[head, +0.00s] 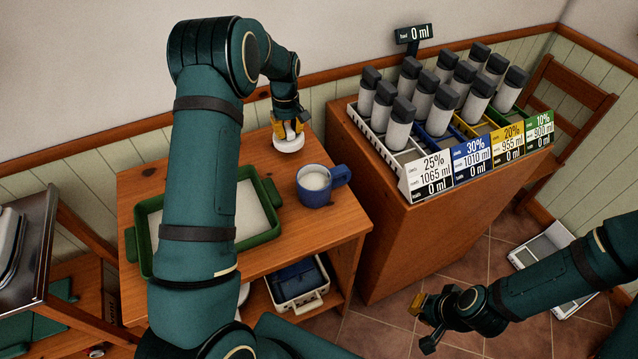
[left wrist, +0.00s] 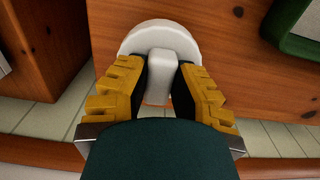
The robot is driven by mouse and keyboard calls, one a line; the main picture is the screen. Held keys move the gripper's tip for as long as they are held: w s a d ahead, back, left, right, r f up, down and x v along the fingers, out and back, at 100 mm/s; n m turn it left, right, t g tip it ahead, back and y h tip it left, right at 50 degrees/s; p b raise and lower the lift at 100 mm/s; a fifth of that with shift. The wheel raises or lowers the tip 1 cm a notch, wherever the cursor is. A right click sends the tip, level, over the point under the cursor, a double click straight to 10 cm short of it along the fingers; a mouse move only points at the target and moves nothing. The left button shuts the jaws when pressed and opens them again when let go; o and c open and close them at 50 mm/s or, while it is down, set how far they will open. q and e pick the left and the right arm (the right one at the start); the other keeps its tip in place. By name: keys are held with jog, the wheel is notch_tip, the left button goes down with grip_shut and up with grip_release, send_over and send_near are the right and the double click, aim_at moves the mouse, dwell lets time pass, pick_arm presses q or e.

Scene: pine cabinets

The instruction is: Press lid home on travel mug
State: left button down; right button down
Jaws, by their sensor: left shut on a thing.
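A blue mug (head: 320,194) with a side handle stands upright on the wooden table, open at the top, with something white inside. My left gripper (head: 288,130) is shut on the upright grip of a round white lid (head: 289,146). The lid is behind and to the left of the mug, apart from it, near the table's back edge. In the left wrist view the lid's disc (left wrist: 140,37) shows beyond the yellow fingers. I cannot tell whether the lid touches the table. My right gripper (head: 423,323) is empty, its fingers apart, low over the floor at the right.
A green tray (head: 264,238) lies left of the mug, partly hidden by my left arm. A wooden cabinet (head: 400,240) with a rack of several grey-capped bottles stands close on the right. A bin (head: 300,284) sits on the lower shelf. The tabletop around the mug is clear.

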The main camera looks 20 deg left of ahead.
pick_arm(q)
jog(key=shift+r+p, duration=0.45)
jog(key=shift+r, duration=0.35)
pick_arm(e)
jog(key=shift+r, duration=0.55)
